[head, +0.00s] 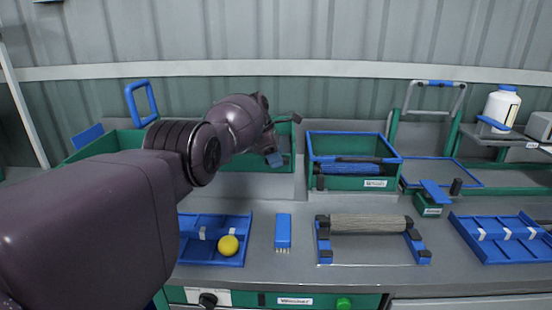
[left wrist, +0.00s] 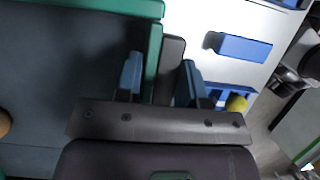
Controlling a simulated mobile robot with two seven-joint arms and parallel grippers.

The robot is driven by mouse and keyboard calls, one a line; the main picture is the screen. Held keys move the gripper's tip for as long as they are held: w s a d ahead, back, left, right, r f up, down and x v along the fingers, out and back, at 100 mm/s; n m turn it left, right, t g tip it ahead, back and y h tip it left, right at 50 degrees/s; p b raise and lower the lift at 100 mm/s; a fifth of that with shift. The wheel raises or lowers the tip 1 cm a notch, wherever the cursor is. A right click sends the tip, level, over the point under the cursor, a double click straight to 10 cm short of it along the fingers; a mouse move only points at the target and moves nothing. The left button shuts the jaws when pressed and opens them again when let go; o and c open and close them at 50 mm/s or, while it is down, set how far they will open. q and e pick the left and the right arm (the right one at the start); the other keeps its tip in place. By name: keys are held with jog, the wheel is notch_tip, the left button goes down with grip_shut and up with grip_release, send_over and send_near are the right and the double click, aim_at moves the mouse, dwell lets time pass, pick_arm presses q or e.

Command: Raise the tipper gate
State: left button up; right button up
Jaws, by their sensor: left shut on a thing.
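The green tipper bin (head: 250,185) stands at the back left of the bench, largely hidden by my left arm. My left gripper (head: 275,150) reaches down to its right part. In the left wrist view the blue fingers of the gripper (left wrist: 161,82) stand on either side of a green edge (left wrist: 153,55) and a dark grey piece (left wrist: 172,62) beside it. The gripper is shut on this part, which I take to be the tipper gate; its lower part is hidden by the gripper. My right gripper is not in view.
A blue tray (head: 205,222) with a yellow ball (head: 228,245), a blue brush (head: 283,231) and a roller frame (head: 368,224) lie in front. A green crate (head: 340,183) stands right of the bin. A blue loop handle (head: 141,102) rises behind my arm.

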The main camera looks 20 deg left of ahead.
pick_arm(q)
jog(key=shift+s+d+f, duration=0.1)
jog(key=shift+s+f, duration=0.1)
jog(key=shift+f, duration=0.15)
jog(key=o, duration=0.7)
jog(key=shift+r, duration=0.1)
jog(key=shift+r, duration=0.2)
jog(key=shift+r, duration=0.25)
jog(key=w+p+v, duration=0.1)
jog(key=v, duration=0.9)
jog(key=shift+s, duration=0.45)
